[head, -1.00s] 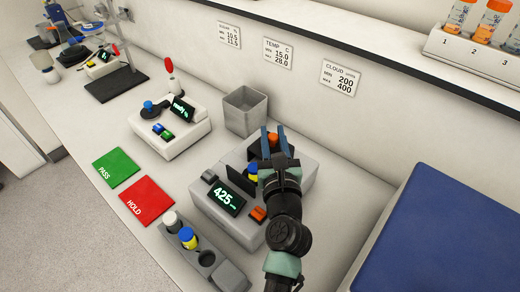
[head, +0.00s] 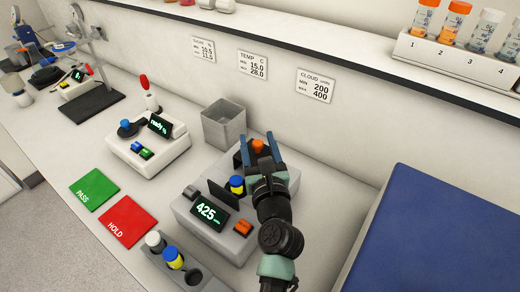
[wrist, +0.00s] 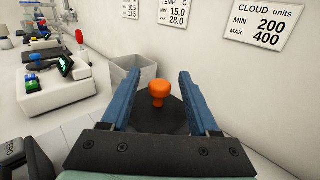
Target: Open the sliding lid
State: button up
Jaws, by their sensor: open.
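The sliding lid is a dark plate (wrist: 160,118) with an orange knob (head: 257,145), on the grey meter (head: 208,233) reading 425. The knob (wrist: 158,92) stands upright between my fingers in the wrist view. The lid is at the meter's wall-side end. The fingers and wrist hide part of the lid in the head view.
An open grey bin (head: 224,124) stands left of the meter by the wall. A dark upright panel (head: 221,196) rises beside the vial. A rack (head: 211,285) with capped vials is in front. A large blue-topped box (head: 440,235) stands to the right.

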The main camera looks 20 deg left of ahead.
jog(key=v, duration=1.3)
jog(key=shift+b, duration=0.3)
jog(key=shift+w, duration=0.1)
notch_tip(320, 180, up, 24)
jog(key=w+d+n+t, duration=0.2)
jog(key=w+n+t, duration=0.15)
jog(key=n, duration=1.35)
jog(key=s+d+r+n+t+h, duration=0.1)
jog(key=s+r+n+t+h, duration=0.1)
jog(key=r, duration=0.5)
jog(key=s+d+r+n+t+h+p, duration=0.1)
jog(key=s+d+r+n+t+h, duration=0.1)
jog(key=s+r+n, duration=0.3)
jog(key=s+d+r+n+t+h, duration=0.2)
jog(key=r+n, duration=0.5)
jog(key=r, duration=0.4)
jog(key=s+t+h, duration=0.1)
jog(key=s, duration=0.1)
jog(key=shift+s+d+h, duration=0.25)
jog(key=shift+h, duration=0.05)
jog(key=shift+f+t, duration=0.1)
jog(key=shift+t, duration=0.15)
